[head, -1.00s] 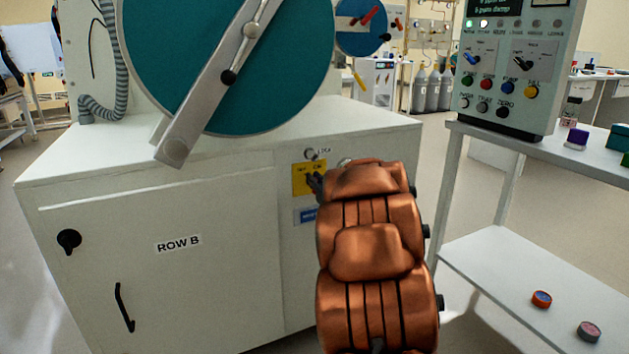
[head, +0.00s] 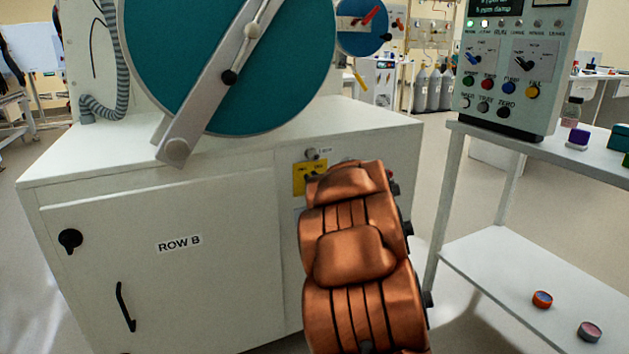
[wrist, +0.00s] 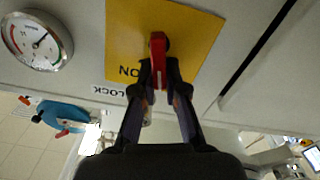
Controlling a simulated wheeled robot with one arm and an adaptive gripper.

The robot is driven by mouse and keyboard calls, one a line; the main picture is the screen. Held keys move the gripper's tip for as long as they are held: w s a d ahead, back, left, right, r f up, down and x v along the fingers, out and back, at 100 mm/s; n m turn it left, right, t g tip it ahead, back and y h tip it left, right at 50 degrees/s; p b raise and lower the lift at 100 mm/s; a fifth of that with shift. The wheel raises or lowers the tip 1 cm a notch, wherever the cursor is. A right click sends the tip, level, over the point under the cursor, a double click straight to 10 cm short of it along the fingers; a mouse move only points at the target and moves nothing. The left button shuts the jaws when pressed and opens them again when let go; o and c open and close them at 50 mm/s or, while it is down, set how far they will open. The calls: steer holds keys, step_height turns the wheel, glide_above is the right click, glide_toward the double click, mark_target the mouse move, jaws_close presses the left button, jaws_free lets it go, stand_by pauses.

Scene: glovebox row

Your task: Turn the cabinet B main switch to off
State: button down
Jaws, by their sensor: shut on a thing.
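The main switch has a red handle (wrist: 158,52) on a yellow plate (wrist: 195,32), upside down in the wrist view. The handle points down in that picture, beside the "ON" lettering. My gripper (wrist: 158,80) has one dark finger on each side of the handle and is shut on it. In the head view the yellow plate (head: 301,180) shows on the front of the ROW B cabinet (head: 160,285), partly covered by my copper-coloured arm. The red handle is hidden there.
A round gauge (wrist: 37,41) sits beside the plate. A "LOCK" label (wrist: 108,91) is near the plate's edge. A teal round door (head: 255,70) with a grey bar is above the cabinet top. A shelf stand (head: 590,165) with a control box (head: 515,70) stands close on the right.

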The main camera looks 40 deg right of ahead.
steer(key=shift+w+a+f+n, duration=0.1)
steer(key=shift+a+n, duration=0.1)
steer(key=shift+n, duration=1)
steer(key=c, duration=1.2)
jaws_free()
steer(key=v, duration=1.2)
